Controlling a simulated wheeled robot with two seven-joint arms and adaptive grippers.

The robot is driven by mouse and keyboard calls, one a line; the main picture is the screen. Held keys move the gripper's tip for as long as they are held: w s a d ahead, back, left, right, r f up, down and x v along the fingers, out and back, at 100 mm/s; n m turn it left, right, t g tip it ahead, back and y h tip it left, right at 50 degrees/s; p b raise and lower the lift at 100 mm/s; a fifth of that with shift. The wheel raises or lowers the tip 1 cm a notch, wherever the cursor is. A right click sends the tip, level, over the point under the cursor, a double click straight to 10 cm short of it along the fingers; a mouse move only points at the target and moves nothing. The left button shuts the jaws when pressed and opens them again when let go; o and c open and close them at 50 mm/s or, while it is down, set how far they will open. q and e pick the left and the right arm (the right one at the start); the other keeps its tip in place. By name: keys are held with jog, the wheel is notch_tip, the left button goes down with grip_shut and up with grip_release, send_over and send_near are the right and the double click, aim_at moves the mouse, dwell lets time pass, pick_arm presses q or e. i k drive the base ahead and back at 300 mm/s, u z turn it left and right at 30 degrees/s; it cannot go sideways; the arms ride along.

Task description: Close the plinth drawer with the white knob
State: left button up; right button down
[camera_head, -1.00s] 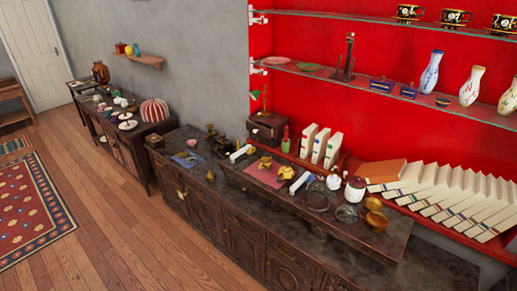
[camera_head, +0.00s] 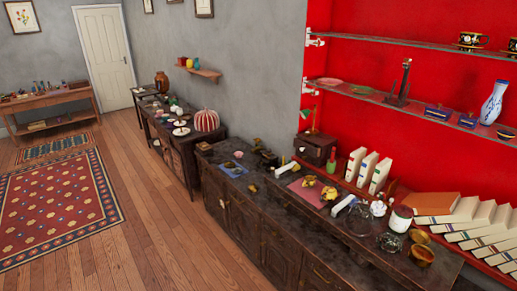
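A small dark wooden box (camera_head: 314,148) stands on the raised shelf of the long dark cabinet, against the red back wall. It may be the plinth with the drawer, but it is too small to tell whether its drawer is open or shut. A pale spot like a knob or handle (camera_head: 222,203) shows on the front of the low dark cabinet (camera_head: 245,224) at its left end. Whether this belongs to a drawer is unclear. Neither of my grippers is in view.
The long cabinet top holds a pink mat (camera_head: 308,192), jars, glass dishes and leaning books (camera_head: 470,222). A second dark cabinet (camera_head: 165,138) with a striped dome (camera_head: 206,119) stands farther back. The wooden floor (camera_head: 170,220) and patterned rug (camera_head: 60,205) are clear.

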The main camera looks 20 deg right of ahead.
aim_at(308, 148)
jog(key=u, duration=0.35)
jog(key=i, duration=1.35)
jog(key=z, duration=0.4)
